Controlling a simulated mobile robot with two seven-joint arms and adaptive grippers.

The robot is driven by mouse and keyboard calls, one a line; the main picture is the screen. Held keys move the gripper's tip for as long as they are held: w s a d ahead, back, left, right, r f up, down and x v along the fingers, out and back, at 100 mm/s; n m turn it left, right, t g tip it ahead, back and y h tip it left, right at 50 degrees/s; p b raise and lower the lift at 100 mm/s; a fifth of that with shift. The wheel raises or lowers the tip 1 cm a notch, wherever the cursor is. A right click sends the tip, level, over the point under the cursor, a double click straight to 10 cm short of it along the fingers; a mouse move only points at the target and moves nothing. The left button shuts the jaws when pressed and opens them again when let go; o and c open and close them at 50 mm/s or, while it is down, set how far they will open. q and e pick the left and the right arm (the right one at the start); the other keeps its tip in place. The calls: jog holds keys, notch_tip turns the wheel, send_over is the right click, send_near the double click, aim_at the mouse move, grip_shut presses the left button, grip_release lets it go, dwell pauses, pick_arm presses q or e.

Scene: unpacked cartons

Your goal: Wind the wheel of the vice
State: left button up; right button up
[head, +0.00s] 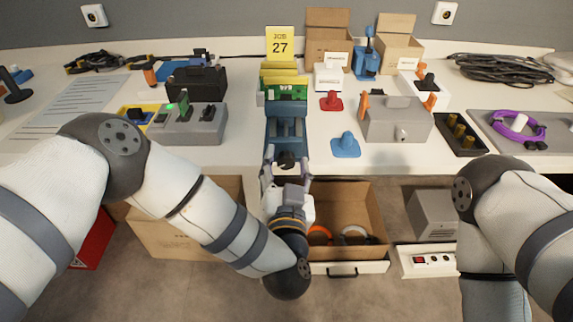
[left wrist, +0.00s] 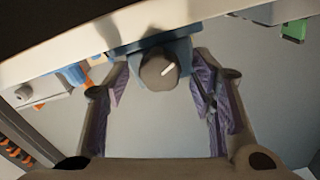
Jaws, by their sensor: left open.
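The blue vice (head: 286,128) sits at the front edge of the white bench, its dark round wheel (head: 286,159) facing me. In the left wrist view the wheel (left wrist: 158,72) is a grey-brown disc with a white mark, in front of the blue vice body (left wrist: 180,50). My left gripper (head: 286,166) is at the wheel, its fingers open on either side. In the left wrist view the purple finger pads of the gripper (left wrist: 161,82) stand apart from the wheel, with gaps on both sides. My right arm shows, but its gripper is out of view.
An open drawer with a carton (head: 365,200) lies below.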

pick_arm(q)
jog(key=c, duration=1.2)
jog(key=shift+o, duration=0.3)
jog(key=shift+n, duration=0.4)
